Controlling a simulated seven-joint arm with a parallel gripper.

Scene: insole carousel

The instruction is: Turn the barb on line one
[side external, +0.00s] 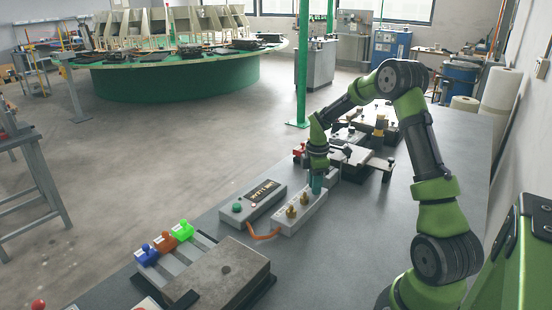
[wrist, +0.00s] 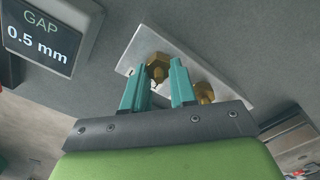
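A pale block (side external: 291,222) on the bench carries brass barbs. Two show clear of my gripper in the side view, the nearer barb (side external: 291,211) and the farther barb (side external: 304,198). My gripper (side external: 317,188) is low over the block's far end and hides what is there. In the wrist view, my two teal fingers (wrist: 156,75) are apart, with one brass barb (wrist: 157,67) showing between their tips. I cannot tell whether they touch it. A second barb (wrist: 205,92) is partly hidden behind the right finger.
A grey box (side external: 237,217) with a dark display stands left of the block. An orange cable (side external: 263,236) runs near the block. Blue, brown and green-topped pieces (side external: 164,243) and a thick plate (side external: 222,270) lie nearer.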

